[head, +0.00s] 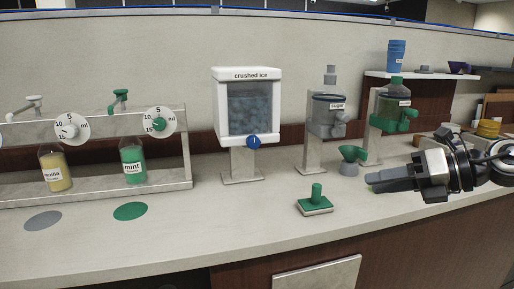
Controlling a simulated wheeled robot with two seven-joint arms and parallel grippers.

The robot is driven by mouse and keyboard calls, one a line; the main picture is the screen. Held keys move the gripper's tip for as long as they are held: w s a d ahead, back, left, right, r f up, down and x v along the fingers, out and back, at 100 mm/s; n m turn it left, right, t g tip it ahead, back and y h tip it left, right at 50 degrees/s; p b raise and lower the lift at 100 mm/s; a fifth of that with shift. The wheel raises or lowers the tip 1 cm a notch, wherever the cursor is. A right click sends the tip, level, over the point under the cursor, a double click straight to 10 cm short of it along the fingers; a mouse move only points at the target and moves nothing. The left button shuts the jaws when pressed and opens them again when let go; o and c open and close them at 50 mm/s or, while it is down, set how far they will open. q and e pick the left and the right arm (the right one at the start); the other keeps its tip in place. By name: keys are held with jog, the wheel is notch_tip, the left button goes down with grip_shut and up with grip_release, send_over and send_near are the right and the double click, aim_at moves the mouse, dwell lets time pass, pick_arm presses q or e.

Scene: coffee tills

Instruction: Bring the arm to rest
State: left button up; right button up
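My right gripper (388,181) comes in from the right and hangs over the right part of the counter, its fingers pointing left. It is seen from the side, so the gap between its fingers does not show, and I see nothing held in it. A green stamp-like tamper (317,201) stands upright on the counter to the left of the gripper, apart from it. A green funnel-shaped piece (352,157) on a grey base is just behind the fingertips. My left gripper is not in view.
Behind stand a crushed ice dispenser (248,108), a sugar dispenser (327,115) and a green dispenser (392,108). Vanilla (55,172) and mint (132,165) bottles hang in a rack at left. Grey (43,220) and green (131,211) discs mark the counter (225,225). Its front middle is clear.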

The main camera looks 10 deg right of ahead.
jog(key=a+f+m+t+y, duration=0.35)
jog(key=a+f+m, duration=0.4)
jog(key=a, duration=0.25)
jog(key=s+a+f+m+h+p, duration=0.1)
jog(key=s+a+f+m+h, duration=0.3)
jog(key=s+f+m, duration=0.5)
jog(key=s+a+f+m+g+h, duration=0.1)
jog(key=s+a+f+m+h, duration=0.3)
jog(key=s+f+m, duration=0.5)
notch_tip(320, 180, down, 7)
jog(key=m+h, duration=0.2)
jog(key=m, duration=0.7)
jog(key=shift+m+p, duration=0.35)
jog(key=shift+p, duration=0.05)
